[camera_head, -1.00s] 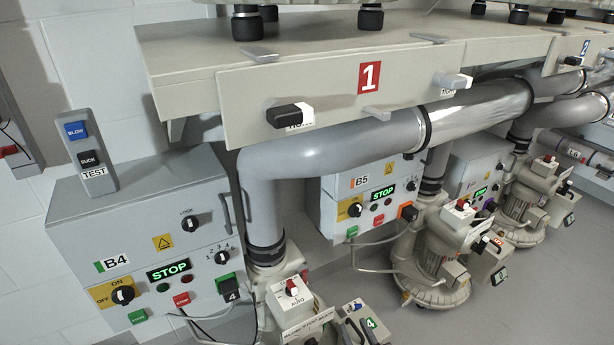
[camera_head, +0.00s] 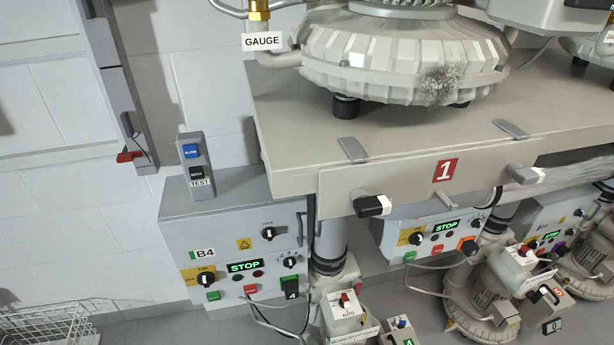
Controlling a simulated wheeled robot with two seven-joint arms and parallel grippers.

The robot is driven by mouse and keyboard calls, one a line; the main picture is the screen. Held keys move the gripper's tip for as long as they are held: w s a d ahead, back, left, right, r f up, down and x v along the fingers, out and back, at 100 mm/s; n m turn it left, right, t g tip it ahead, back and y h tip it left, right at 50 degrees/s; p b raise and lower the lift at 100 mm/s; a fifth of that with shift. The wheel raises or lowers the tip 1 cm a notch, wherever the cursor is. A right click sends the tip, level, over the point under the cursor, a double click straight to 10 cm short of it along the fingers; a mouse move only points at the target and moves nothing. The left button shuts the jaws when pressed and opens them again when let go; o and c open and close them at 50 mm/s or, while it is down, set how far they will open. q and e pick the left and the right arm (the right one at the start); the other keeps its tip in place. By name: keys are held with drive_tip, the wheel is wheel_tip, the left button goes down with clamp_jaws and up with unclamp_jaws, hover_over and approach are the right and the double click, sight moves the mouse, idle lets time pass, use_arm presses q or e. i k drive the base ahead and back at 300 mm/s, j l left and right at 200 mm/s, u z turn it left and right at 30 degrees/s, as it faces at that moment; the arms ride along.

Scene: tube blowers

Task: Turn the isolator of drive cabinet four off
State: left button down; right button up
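Drive cabinet B4 (camera_head: 222,228) is a grey box in the lower left middle of the head view. Its isolator (camera_head: 206,279) is a black rotary knob on a yellow plate at the lower left of the cabinet front. The plate reads ON above the knob and OFF to its left. Neither of my grippers is in view.
A BLOW/SUCK test box (camera_head: 195,165) stands on the cabinet. A wire basket (camera_head: 45,325) sits lower left. Cabinet B5 (camera_head: 400,235) is further right. The cabinet front looks unobstructed.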

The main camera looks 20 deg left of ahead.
sight(206, 279)
drive_tip(key=u, duration=1.1)
